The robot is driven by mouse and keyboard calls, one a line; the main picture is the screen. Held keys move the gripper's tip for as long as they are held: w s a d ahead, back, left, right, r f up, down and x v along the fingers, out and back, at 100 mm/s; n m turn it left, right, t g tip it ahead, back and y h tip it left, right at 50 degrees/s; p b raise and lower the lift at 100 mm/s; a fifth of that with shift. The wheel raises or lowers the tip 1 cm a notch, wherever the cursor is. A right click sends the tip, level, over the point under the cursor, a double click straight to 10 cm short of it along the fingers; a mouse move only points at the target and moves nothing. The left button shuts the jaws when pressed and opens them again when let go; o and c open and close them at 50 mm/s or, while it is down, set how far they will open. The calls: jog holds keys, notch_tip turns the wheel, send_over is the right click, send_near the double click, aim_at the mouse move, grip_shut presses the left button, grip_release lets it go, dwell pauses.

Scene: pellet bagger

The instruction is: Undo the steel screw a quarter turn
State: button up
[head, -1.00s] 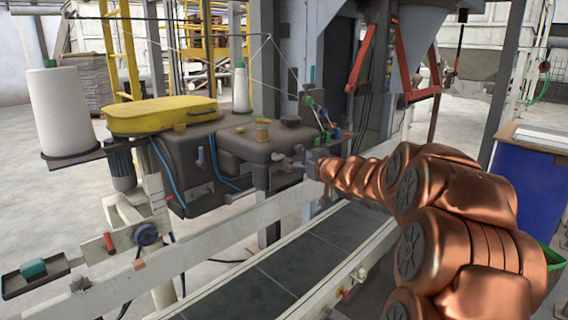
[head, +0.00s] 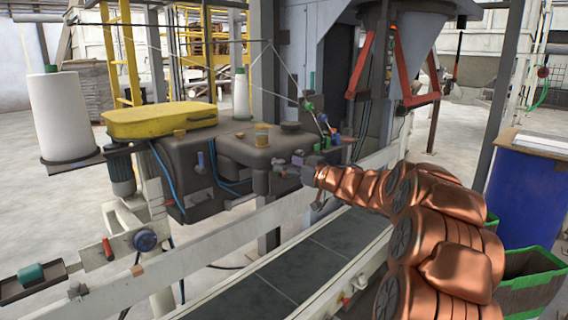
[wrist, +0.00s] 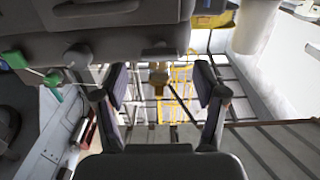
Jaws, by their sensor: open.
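The dark sewing head (head: 240,150) of the bagger stands in the middle of the head view, and its grey body (wrist: 110,40) fills the top of the wrist view. My gripper (head: 288,165) is at the head's right end; the wrist view shows its two fingers (wrist: 158,100) open and apart, with nothing between them. A small grey knob (wrist: 158,50) and a brass-coloured knob (wrist: 158,78) appear on the wrist picture's midline, beyond the fingers. I cannot tell for sure which small part is the steel screw; contact with it is not visible.
A yellow cover (head: 160,120) lies on the machine's left part, beside a white thread cone (head: 58,115). Thread guides with green parts (head: 322,118) stand close behind my gripper. A conveyor (head: 300,260) runs below. A blue drum (head: 530,190) stands at the right.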

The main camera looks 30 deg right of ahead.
jog(key=shift+x, duration=1.1)
jog(key=c, duration=1.1)
